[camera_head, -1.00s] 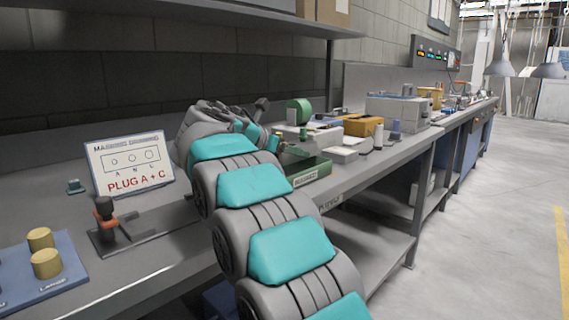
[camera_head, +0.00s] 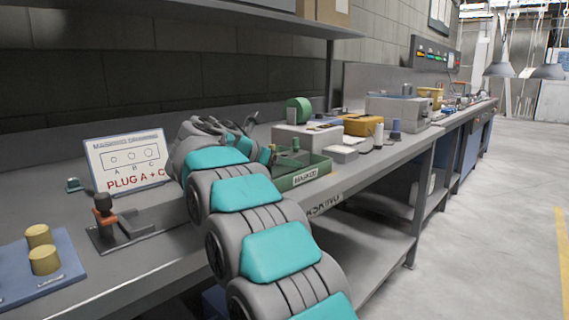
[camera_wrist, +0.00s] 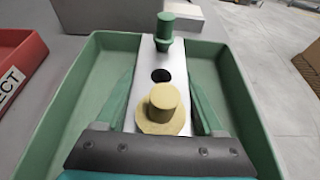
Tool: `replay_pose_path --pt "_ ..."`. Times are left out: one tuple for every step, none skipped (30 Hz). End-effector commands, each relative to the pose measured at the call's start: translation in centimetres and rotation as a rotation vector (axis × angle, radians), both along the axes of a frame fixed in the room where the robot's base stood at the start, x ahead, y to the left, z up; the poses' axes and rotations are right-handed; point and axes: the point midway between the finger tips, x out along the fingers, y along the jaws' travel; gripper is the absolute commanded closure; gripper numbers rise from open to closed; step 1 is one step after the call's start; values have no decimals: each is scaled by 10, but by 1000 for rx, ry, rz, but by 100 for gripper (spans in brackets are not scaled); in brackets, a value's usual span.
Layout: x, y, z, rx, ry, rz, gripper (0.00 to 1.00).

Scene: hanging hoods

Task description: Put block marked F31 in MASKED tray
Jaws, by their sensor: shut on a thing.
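The silver-white block (camera_wrist: 147,92) shows in the wrist view, with a dark open hole in its middle. A yellow plug (camera_wrist: 162,110) stands at its near end and a green plug (camera_wrist: 163,40) at its far end. No F31 marking is legible. My gripper (camera_wrist: 162,84) is shut on the block, one green finger along each long side. The block is over or in the green tray (camera_wrist: 245,95); I cannot tell whether it touches the floor. In the head view the tray (camera_head: 318,172) carries a MASKED label, and my arm partly hides it.
A red tray (camera_wrist: 18,55) lies left of the green tray. In the head view, a sign (camera_head: 128,160), an orange-topped clamp (camera_head: 104,205) and a blue board (camera_head: 38,270) with yellow plugs stand at left. A white box (camera_head: 310,137) stands behind the tray.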

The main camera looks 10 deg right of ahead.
Motion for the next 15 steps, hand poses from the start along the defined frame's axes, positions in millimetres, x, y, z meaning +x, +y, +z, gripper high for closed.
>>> replay_pose_path --pt "0 0 2 -1 -2 1 100" --pt "0 0 2 -1 -2 1 100" --pt "0 0 1 -1 -2 1 100" --pt "0 0 1 -1 -1 1 100" --pt "0 0 0 -1 -2 1 100" --pt "0 0 -1 -1 -1 1 100" --pt "0 1 -2 1 -1 1 27" --pt "0 1 -2 1 -1 1 23" --pt "0 0 -2 1 -1 1 19" --pt "0 1 -2 1 -1 1 15" --pt "0 1 -2 0 0 1 12" --pt "0 0 -2 0 0 1 8" --pt "0 0 -2 0 0 1 4" --pt "0 0 -3 0 0 1 1" --pt "0 0 -3 0 0 1 0"
